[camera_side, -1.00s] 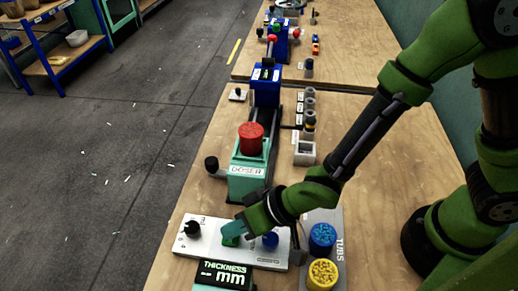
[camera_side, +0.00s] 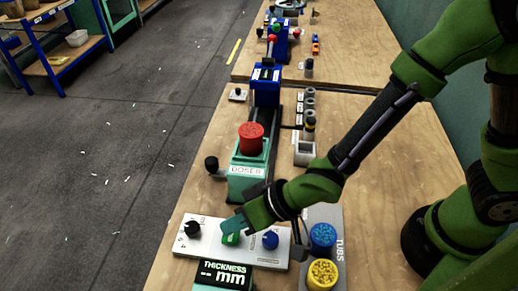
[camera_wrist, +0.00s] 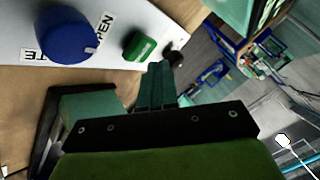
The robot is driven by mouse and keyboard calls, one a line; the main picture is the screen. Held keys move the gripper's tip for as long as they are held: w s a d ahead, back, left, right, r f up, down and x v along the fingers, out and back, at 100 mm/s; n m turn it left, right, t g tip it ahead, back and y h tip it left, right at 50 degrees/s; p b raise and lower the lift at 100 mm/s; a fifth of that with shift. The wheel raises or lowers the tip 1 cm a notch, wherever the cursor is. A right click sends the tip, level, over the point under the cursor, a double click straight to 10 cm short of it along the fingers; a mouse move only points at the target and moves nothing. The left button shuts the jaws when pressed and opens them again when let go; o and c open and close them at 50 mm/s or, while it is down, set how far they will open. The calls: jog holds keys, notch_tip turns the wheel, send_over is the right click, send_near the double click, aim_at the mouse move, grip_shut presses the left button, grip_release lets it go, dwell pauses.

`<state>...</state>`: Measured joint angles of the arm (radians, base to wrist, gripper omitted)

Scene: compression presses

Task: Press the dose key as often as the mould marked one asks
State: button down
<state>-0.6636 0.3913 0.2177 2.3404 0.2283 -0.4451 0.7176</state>
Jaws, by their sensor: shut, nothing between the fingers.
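A white control panel (camera_side: 211,242) carries a green key (camera_side: 231,239), with a black knob (camera_side: 192,229) to its left and a blue knob (camera_side: 270,240) to its right. My gripper (camera_side: 225,225) is shut and empty, its teal fingertips just above the green key and seemingly clear of it. In the wrist view the fingertips (camera_wrist: 160,67) are beside the green key (camera_wrist: 139,46), with the blue knob (camera_wrist: 68,36) farther left. Several small moulds (camera_side: 309,104) stand along the rail; their marks are too small to read.
Behind the panel stands the teal box marked DOSER (camera_side: 246,184) with a red tub (camera_side: 250,138) on top. A THICKNESS mm display (camera_side: 224,276) is in front. Blue (camera_side: 322,236) and yellow (camera_side: 322,272) tubs stand at the right. Bare wood lies right of the moulds.

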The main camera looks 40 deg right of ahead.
aim_at(236, 235)
jog(key=shift+r, duration=2.5)
dwell(0.7)
notch_tip(236, 235, up, 4)
jog(key=shift+f, duration=0.1)
dwell(0.3)
jog(key=shift+f, duration=4.4)
jog(key=shift+f, duration=0.15)
jog(key=shift+f, duration=0.3)
